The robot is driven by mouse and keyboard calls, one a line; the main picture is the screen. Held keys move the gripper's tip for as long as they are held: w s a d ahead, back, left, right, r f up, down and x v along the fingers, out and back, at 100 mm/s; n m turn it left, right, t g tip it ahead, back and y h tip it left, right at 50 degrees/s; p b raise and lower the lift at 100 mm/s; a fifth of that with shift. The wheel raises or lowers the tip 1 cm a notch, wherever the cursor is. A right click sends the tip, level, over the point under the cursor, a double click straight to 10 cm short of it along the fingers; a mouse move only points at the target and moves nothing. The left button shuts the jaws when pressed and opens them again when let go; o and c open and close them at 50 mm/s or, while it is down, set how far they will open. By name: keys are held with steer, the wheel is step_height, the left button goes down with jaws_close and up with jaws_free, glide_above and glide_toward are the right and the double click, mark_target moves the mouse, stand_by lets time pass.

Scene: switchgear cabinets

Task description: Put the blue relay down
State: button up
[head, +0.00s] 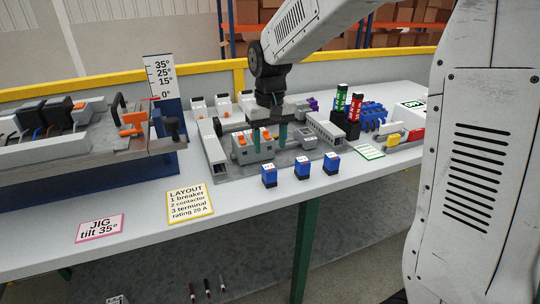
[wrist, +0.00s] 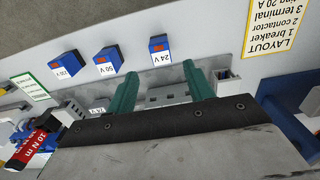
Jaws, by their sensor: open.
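Three small blue relays stand apart in a row on the grey bench, in front of the grey tray. In the head view they are the left relay (head: 269,176), the middle relay (head: 302,168) and the right relay (head: 333,163). The wrist view shows them in reverse order; the one nearest the fingers there, with a label that seems to read 24 V (wrist: 159,49), stands just beyond them. My gripper (head: 269,138) has its green fingers spread and pointing down over the tray, behind the left relay. In the wrist view the gap between the fingers (wrist: 161,86) holds no relay.
The grey tray (head: 215,161) holds several grey devices with orange parts around my fingers. Red and green tools (head: 354,108) stand at right. The bench front is clear between the LAYOUT card (head: 190,203) and the relays.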

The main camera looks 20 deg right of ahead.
steer(key=shift+r, duration=0.35)
steer(key=s+d+r, duration=0.1)
steer(key=s+r, duration=0.1)
steer(key=s, duration=1.3)
steer(key=s+d+r+t, duration=0.1)
steer(key=s+d+r, duration=0.1)
steer(key=s, duration=1.3)
steer(key=shift+r, duration=0.2)
steer(key=shift+o, duration=0.5)
